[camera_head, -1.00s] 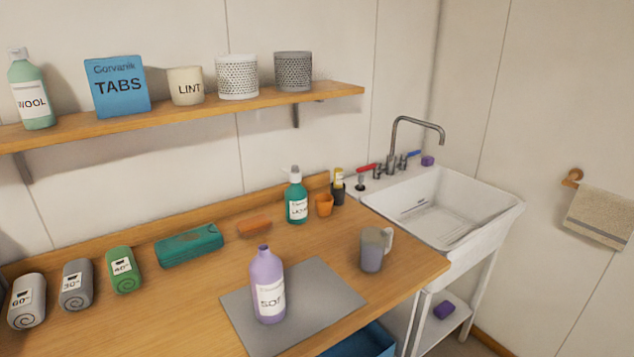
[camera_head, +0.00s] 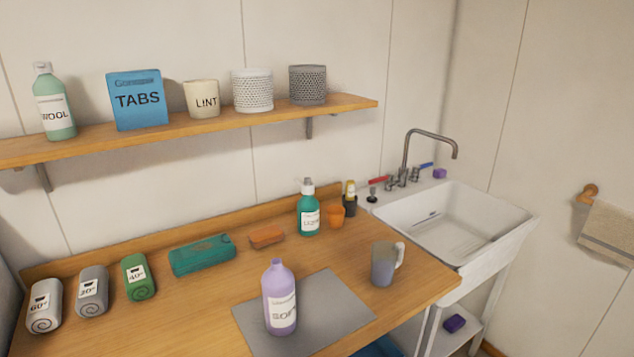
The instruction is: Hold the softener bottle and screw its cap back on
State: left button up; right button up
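The softener bottle (camera_head: 281,298) is lilac with a white label that seems to start with "SOF". It stands upright on a grey mat (camera_head: 340,303) on the wooden counter. Its narrow neck (camera_head: 277,264) shows at the top with no separate cap that I can make out. I cannot see a loose cap for it anywhere in view. Neither of my grippers is in view.
Behind are a teal bottle (camera_head: 309,217), an orange cup (camera_head: 335,217), an orange bar (camera_head: 267,237) and a teal case (camera_head: 202,255). Rolled cloths (camera_head: 138,278) lie left. A white sink (camera_head: 455,222) is at right.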

aim_at(277, 283)
jog(key=k+j+z, duration=0.1)
jog(key=j, duration=0.3)
jog(key=k+j+z, duration=0.1)
jog(key=k+j, duration=0.15)
jog(key=j, duration=0.15)
jog(key=k+j, duration=0.2)
jog(key=j, duration=0.15)
jog(key=k+j+z, duration=0.15)
jog(key=j, duration=0.25)
jog(key=i+l+z, duration=0.25)
jog(key=z, duration=0.15)
jog(key=i+l+z, duration=0.35)
jog(key=j, duration=0.1)
